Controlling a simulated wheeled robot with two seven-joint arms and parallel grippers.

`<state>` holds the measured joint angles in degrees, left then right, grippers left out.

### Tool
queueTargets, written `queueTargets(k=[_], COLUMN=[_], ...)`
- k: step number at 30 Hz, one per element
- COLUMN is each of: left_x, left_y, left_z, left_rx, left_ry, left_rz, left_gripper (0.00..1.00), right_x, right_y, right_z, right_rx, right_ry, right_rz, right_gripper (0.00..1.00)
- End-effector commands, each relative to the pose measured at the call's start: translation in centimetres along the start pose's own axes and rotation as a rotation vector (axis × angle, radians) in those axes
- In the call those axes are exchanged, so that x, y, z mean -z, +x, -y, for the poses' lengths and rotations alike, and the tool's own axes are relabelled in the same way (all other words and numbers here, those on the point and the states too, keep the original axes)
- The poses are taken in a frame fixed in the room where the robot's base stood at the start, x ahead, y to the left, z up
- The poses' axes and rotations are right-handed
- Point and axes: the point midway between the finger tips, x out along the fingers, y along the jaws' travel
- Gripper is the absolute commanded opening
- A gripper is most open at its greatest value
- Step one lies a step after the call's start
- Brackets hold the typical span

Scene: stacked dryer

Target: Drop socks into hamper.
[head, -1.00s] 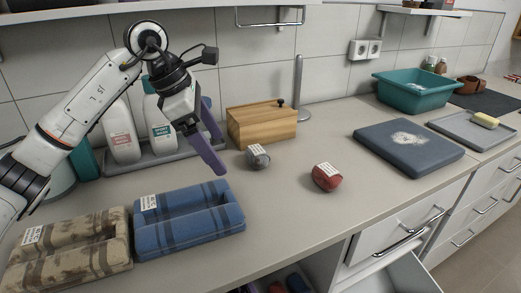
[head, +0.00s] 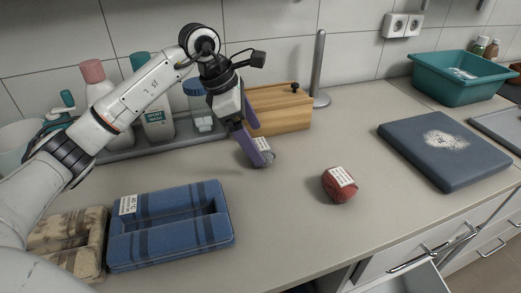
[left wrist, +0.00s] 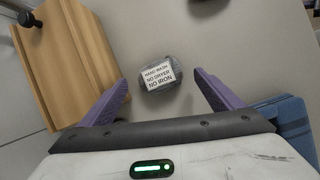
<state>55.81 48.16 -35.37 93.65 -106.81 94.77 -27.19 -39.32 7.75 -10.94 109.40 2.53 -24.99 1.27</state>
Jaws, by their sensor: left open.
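A grey rolled sock bundle (head: 265,154) with a white label lies on the counter in front of the wooden box. It also shows in the left wrist view (left wrist: 158,75), between and just ahead of my open purple fingers. A red sock bundle (head: 340,186) with a white label lies to the right on the counter. My left gripper (head: 257,143) is open above the grey bundle and partly hides it; nothing is in its jaws. My right gripper is out of view. No hamper can be made out for certain.
A wooden box (head: 282,112) stands close behind the grey bundle. Folded blue cloth (head: 170,228) lies front left, bottles (head: 157,118) stand behind the arm. A dark folded mat (head: 448,154) and a teal basin (head: 460,80) are at right. An open drawer (head: 405,282) shows below.

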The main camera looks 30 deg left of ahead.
Motion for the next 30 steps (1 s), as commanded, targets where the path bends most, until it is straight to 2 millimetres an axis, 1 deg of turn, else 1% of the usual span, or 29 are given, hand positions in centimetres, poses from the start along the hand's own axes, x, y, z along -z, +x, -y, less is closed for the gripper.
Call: queueTargets(k=[1, 3, 6, 9, 15, 20, 21, 24, 30], left_x=[0.3, 0.5, 0.5, 0.5, 0.5, 0.5, 0.5, 0.5, 0.4], left_y=[0.8, 1.9, 3.0, 3.5, 3.5, 3.5, 3.5, 3.5, 3.4], left_z=[0.1, 0.1, 0.1, 0.1, 0.0, 0.0, 0.0, 0.0, 0.0], left_rx=[0.006, 0.005, 0.002, 0.002, 0.000, 0.000, 0.000, 0.000, -0.001], left_ry=[-0.001, -0.001, -0.001, 0.000, 0.000, 0.000, 0.000, 0.000, 0.000], left_rz=[-0.003, -0.001, 0.000, 0.000, 0.000, 0.000, 0.000, 0.000, 0.001], left_gripper=[0.86, 0.86, 0.86, 0.86, 0.86, 0.59, 0.52, 0.38, 0.38], right_x=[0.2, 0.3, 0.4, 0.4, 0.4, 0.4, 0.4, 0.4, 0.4], right_y=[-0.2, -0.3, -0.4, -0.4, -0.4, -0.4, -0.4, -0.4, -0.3], right_z=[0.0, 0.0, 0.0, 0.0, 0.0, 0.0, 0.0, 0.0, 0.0], right_rx=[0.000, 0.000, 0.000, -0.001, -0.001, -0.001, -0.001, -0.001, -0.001], right_ry=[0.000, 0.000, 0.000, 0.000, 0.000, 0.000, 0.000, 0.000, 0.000], right_rz=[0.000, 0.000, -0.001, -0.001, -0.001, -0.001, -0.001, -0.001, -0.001], right_gripper=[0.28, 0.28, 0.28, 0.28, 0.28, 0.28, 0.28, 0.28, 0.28])
